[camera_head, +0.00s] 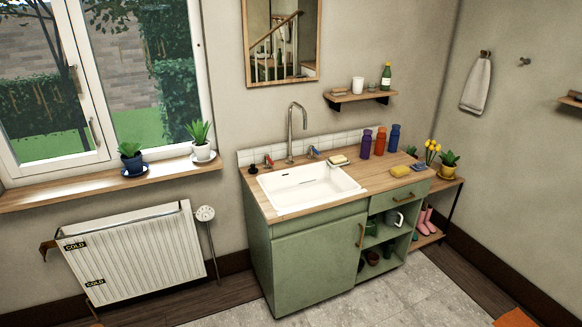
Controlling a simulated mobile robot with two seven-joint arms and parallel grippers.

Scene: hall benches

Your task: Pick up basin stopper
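A small dark round object (253,169), which looks like the basin stopper, sits on the wooden counter (376,180) near its back left corner. It is beside the left rim of the white basin (308,186), not in it. It is small in the view, so its details are hard to tell. The basin looks empty. Neither of my grippers shows in the head view.
A tall tap (291,135) stands behind the basin, with a red-marked handle (268,160) close to the dark object. A radiator (130,255) is left of the green cabinet. The grey floor in front is clear.

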